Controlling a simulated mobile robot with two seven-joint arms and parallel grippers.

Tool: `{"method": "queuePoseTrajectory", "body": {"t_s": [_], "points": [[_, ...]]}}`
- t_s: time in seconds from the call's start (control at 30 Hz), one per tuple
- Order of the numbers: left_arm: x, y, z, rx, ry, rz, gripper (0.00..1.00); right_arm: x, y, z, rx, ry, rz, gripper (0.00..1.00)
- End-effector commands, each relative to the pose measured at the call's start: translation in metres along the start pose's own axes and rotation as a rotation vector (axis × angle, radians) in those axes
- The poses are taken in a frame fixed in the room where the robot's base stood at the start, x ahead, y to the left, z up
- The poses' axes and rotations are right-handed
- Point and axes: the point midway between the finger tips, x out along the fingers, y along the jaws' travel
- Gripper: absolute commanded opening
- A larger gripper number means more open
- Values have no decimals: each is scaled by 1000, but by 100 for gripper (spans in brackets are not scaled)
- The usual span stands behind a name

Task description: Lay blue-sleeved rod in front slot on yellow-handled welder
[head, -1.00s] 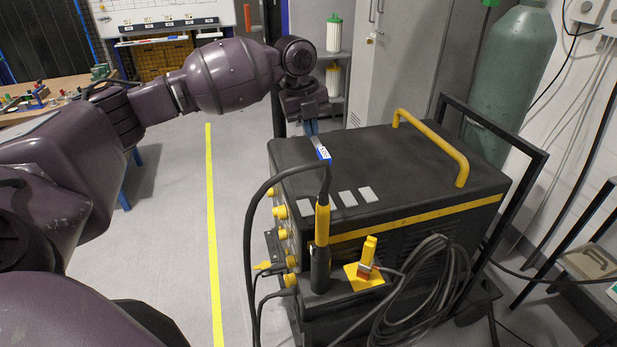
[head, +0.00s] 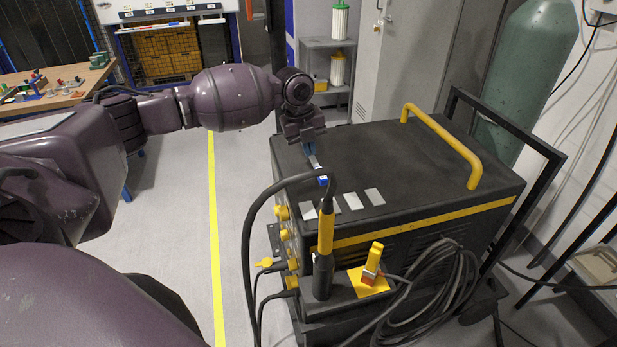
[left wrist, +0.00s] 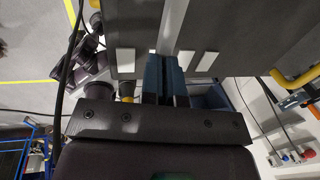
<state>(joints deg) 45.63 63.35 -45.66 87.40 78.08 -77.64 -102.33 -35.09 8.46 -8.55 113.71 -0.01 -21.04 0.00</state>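The yellow-handled welder (head: 425,150) is a black box with a yellow bar handle (head: 445,146) on top. Several pale rectangles (head: 353,201) lie in a row near its top's front edge; I cannot make out which is the front slot. My left gripper (head: 311,152) is over the left part of the top, with its blue fingers closed together. A pale rod with a blue sleeve (head: 322,180) sticks out of them towards the pale rectangles. In the left wrist view the rod (left wrist: 172,25) runs from between the fingers (left wrist: 167,82). Contact with the top is unclear. My right gripper is not in view.
A yellow-and-black torch (head: 325,245) stands upright at the welder's front, its cable (head: 250,225) arching close to the rod. A yellow clamp (head: 372,268) and coiled cables (head: 440,290) are beside it. A green gas cylinder (head: 525,75) stands behind.

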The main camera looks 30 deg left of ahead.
Motion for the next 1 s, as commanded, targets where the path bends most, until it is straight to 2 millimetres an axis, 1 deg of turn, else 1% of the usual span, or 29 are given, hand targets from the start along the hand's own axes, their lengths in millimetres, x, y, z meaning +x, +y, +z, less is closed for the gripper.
{"method": "queuePoseTrajectory", "body": {"t_s": [0.03,0.1,0.23,0.53,0.7,0.8,1.0], "points": [[12,3,0,-1,1,3,0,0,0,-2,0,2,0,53],[25,5,0,0,2,2,0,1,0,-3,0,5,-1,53],[44,9,0,-1,0,1,0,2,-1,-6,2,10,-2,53],[63,13,0,-1,0,1,0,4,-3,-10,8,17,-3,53],[86,17,0,-1,1,1,0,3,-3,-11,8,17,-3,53],[94,19,0,0,-1,1,0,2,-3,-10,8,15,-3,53],[96,19,0,0,-2,0,0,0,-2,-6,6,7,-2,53]]}}
